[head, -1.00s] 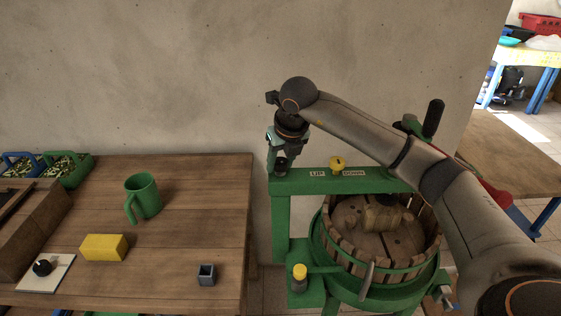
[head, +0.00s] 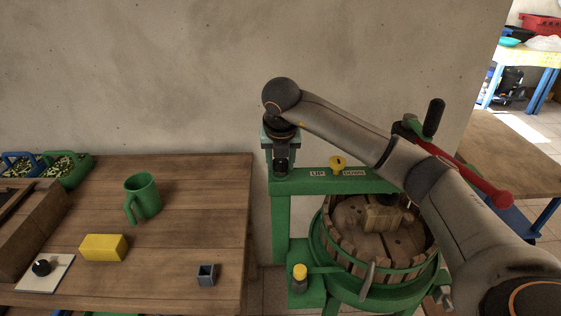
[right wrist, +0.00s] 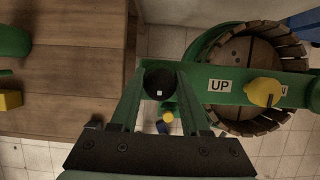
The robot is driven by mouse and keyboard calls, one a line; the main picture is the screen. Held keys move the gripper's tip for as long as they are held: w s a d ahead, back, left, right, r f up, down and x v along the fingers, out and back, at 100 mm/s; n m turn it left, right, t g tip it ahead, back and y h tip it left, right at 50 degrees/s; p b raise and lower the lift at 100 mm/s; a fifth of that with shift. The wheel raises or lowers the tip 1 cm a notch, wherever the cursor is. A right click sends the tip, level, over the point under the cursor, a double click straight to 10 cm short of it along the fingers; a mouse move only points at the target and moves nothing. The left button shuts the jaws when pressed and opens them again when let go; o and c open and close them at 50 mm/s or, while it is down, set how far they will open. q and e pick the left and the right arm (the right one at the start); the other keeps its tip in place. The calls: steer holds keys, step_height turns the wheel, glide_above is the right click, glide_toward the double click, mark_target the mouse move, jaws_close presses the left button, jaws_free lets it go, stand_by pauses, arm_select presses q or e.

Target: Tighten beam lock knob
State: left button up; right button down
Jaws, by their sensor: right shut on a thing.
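The black beam lock knob (right wrist: 160,83) sits at the left end of the green beam (head: 305,186). A white mark shows on its top in the right wrist view. My right gripper (right wrist: 157,88) comes down over it from above, with one finger on each side, shut on it. In the head view the knob (head: 281,168) shows just below my right gripper (head: 280,158). A yellow selector (head: 338,164) stands farther right on the beam between the UP and DOWN labels; it also shows in the right wrist view (right wrist: 263,92). My left gripper is out of view.
The slatted press basket (head: 335,242) stands under the beam, a wooden block (head: 383,219) inside. A red lever (head: 465,172) is behind my right arm. The wooden table (head: 180,235) at left holds a green mug (head: 142,197) and a yellow block (head: 103,247).

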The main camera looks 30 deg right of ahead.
steer(key=shift+w+r, duration=0.1)
steer(key=shift+r, duration=0.15)
steer(key=c, duration=0.7)
jaws_free()
steer(key=shift+c, duration=0.2)
steer(key=o, duration=0.4)
steer(key=shift+f, duration=0.15)
steer(key=shift+c, duration=0.2)
steer(key=v, duration=1.2)
steer(key=shift+s+r, duration=0.2)
steer(key=shift+r, duration=0.05)
